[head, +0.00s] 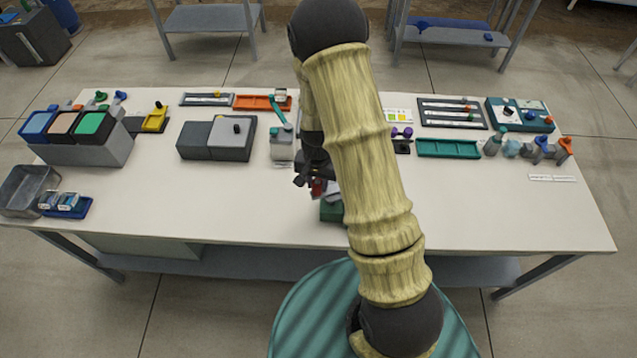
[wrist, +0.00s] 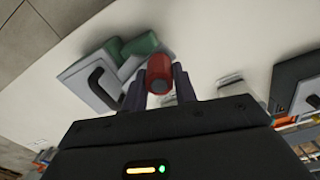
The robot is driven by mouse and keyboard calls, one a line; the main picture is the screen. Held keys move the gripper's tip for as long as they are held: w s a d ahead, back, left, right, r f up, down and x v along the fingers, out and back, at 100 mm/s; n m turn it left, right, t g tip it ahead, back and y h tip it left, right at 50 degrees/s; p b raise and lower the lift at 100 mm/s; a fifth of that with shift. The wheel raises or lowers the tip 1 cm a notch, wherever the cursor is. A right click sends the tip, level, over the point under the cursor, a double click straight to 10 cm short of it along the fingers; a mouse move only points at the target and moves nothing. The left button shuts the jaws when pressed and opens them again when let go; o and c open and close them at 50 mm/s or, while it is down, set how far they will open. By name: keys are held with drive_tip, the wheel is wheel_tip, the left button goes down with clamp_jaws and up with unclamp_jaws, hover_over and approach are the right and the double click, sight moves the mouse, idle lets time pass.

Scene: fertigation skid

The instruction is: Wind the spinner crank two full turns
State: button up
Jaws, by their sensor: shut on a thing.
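A red cylindrical knob (wrist: 159,72) sits between the fingers of my gripper (wrist: 158,88) in the wrist view, and the gripper is shut on it. I take it for the handle of the spinner crank. In the head view a bit of red (head: 318,187) shows at my gripper (head: 310,182), just above a dark green block (head: 331,212) near the middle of the table. My arm hides most of this block and the crank's arm, so I cannot tell the crank's angle.
A grey unit with a teal lever (head: 281,148) stands just left of my gripper. A dark grey box (head: 231,139) is further left.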

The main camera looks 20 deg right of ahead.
drive_tip(key=shift+w+r, duration=0.1)
drive_tip(key=shift+w, duration=0.15)
drive_tip(key=shift+w+d, duration=0.15)
drive_tip(key=shift+w, duration=0.85)
drive_tip(key=shift+d, duration=0.1)
drive_tip(key=shift+w, duration=0.1)
drive_tip(key=o, duration=0.8)
drive_tip(key=shift+d, duration=0.1)
wheel_tip(320, 180, up, 17)
drive_tip(key=b, duration=0.2)
drive_tip(key=shift+r+b, duration=0.1)
drive_tip(key=shift+b, duration=0.2)
